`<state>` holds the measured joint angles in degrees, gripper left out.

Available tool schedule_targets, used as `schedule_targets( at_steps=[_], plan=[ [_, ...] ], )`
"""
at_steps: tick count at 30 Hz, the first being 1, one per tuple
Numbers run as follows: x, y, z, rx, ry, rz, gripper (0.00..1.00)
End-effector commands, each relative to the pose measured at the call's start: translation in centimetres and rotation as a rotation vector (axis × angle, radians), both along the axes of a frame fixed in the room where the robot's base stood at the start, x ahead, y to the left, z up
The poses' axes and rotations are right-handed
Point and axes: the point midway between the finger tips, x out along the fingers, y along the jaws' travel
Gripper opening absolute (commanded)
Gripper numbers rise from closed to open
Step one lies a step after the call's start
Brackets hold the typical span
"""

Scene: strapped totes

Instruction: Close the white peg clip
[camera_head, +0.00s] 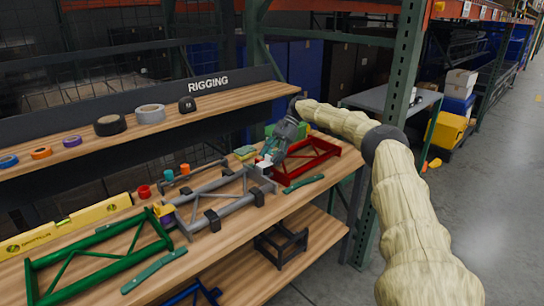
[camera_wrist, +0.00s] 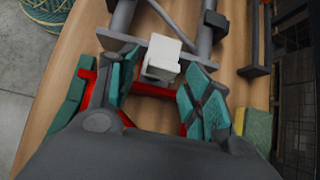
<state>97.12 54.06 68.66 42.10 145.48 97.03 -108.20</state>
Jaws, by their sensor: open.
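The white peg clip (camera_wrist: 163,52) is a small pale block on the end of a grey tube frame (camera_wrist: 122,15) in the wrist view. In the head view the clip (camera_head: 263,167) shows small at the right end of the grey frame (camera_head: 222,204), just below my gripper. My gripper (camera_wrist: 158,82) is open, with its teal finger pads on either side of the clip's near end. I cannot tell whether the pads touch it. My gripper (camera_head: 270,153) partly hides the clip's surroundings in the head view. Whether the clip is open is unclear.
A red frame (camera_head: 318,168) lies behind and right of my gripper. A green frame (camera_head: 95,262), a yellow level (camera_head: 60,232) and green straps (camera_head: 304,184) lie on the wooden shelf. Tape rolls (camera_head: 110,125) stand on the upper shelf. A green post (camera_head: 402,80) rises beside my arm.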

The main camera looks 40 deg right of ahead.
Motion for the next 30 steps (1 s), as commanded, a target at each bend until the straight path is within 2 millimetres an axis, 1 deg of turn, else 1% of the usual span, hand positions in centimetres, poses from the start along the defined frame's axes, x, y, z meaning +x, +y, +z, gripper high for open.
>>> schedule_targets(
  at_steps=[7,18,24,30],
  plan=[
    [0.1,-0.7,0.8,0.0,-0.001,0.0,0.5],
    [0.4,-3.8,3.9,0.0,0.001,-0.002,0.5],
    [0.5,-4.8,4.8,0.0,0.001,-0.002,0.5],
    [0.5,-5.2,5.2,0.002,0.001,0.001,0.5]
  ],
)
